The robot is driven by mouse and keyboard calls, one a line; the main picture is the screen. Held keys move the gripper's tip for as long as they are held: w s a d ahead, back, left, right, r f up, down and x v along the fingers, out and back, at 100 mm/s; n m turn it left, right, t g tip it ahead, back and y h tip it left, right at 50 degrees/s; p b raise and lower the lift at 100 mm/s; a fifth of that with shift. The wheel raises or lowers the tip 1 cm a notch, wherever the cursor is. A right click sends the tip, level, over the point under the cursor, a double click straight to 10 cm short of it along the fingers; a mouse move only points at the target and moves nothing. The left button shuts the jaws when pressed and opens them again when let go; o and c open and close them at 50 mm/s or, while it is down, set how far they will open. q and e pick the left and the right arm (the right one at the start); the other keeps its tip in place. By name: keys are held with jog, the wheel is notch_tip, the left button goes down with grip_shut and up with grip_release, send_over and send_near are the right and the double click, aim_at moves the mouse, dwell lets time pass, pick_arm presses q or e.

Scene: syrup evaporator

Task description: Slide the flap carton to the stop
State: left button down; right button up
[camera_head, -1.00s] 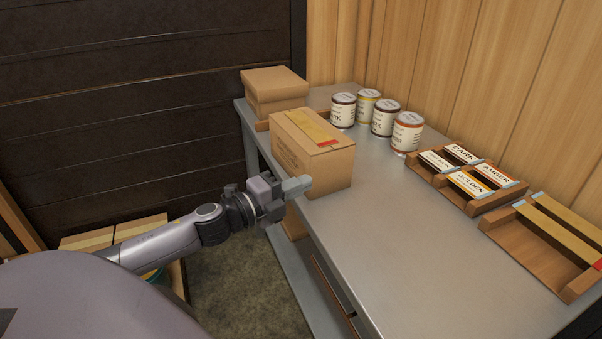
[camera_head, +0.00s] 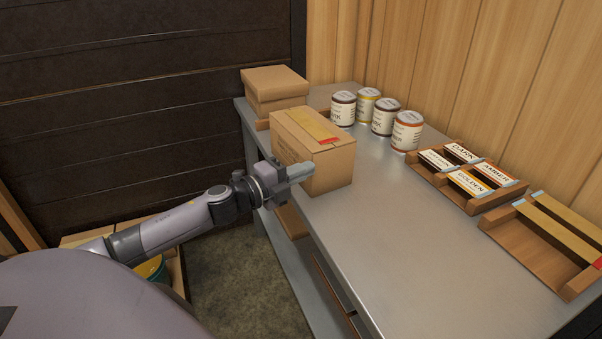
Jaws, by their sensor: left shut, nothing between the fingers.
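The flap carton (camera_head: 329,168) is a closed brown box with a yellow tape strip, red at one end, along its top. It stands upright on the grey bench near its left edge. A low wooden strip (camera_head: 262,125), perhaps the stop, shows just behind the carton, mostly hidden. My left gripper (camera_head: 300,172) is shut and empty. My right gripper is not in view.
A second brown box (camera_head: 274,84) stands at the bench's far end. Several labelled cans (camera_head: 407,131) stand right of the carton. A wooden label tray (camera_head: 470,200) and another wooden tray (camera_head: 535,255) lie on the right. The bench top (camera_head: 400,245) in front is clear.

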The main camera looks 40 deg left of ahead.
aim_at(309, 145)
pick_arm(q)
jog(key=w+a+b, duration=0.1)
jog(key=w+a, duration=0.1)
jog(key=w, duration=0.1)
jog(key=w+a, duration=0.1)
jog(key=w, duration=0.3)
jog(key=w+a+b, duration=0.1)
jog(key=w+a, duration=0.1)
jog(key=w, duration=0.1)
jog(key=shift+w+a+b, duration=0.2)
jog(key=shift+a+b, duration=0.1)
jog(key=shift+a, duration=0.05)
jog(key=shift+s, duration=0.1)
jog(key=shift+d, duration=0.1)
dwell(0.7)
